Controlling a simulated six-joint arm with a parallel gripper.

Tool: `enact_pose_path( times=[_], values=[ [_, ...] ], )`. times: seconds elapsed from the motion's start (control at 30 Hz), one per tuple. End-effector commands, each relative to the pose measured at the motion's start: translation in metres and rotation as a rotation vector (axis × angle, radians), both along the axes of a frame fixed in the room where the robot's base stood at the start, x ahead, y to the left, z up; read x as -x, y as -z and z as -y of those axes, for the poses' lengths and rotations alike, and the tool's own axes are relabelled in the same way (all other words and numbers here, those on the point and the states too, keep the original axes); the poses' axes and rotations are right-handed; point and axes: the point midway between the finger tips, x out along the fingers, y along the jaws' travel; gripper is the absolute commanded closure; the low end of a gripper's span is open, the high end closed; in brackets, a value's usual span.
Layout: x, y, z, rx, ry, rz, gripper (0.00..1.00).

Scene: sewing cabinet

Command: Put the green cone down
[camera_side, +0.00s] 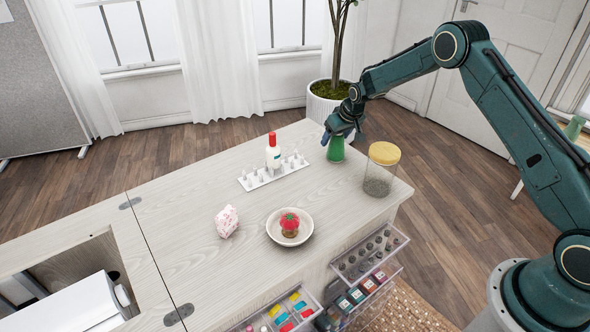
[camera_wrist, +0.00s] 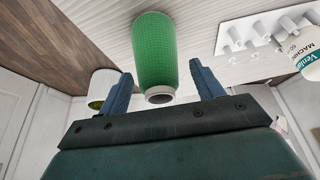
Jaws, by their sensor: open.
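The green cone (camera_side: 336,151) stands upright on the pale wooden cabinet top, near its far right edge. In the wrist view the green cone (camera_wrist: 155,55) shows between and just beyond my fingertips, with its pale narrow end toward me. My gripper (camera_side: 335,134) is right above the cone in the side view. In the wrist view my gripper (camera_wrist: 158,80) is open, with a blue finger on each side of the cone and visible gaps between. Its upper part is partly hidden by my gripper in the side view.
A glass jar with a yellow lid (camera_side: 384,153) stands close to the cone's right. A white spool rack (camera_side: 270,175) with a red-capped bottle (camera_side: 273,152) is to the left. A bowl (camera_side: 272,229) with a red pincushion (camera_side: 290,222) and a pink-white bundle (camera_side: 227,221) sit nearer. Open drawers (camera_side: 370,262) jut out in front.

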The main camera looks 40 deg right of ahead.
Motion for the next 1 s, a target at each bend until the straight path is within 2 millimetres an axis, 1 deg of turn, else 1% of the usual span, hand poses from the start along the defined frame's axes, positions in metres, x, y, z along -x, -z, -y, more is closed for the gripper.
enact_pose_path(
  times=[0.27, 0.7, 0.83, 1.0],
  values=[
    [0.012, -0.027, -0.001, 0.000, 0.000, 0.001, 0.34],
    [0.036, -0.082, -0.003, 0.000, 0.001, 0.001, 0.34],
    [0.041, -0.094, -0.003, 0.000, 0.001, 0.001, 0.34],
    [0.046, -0.102, -0.004, 0.000, 0.001, 0.000, 0.34]
  ],
)
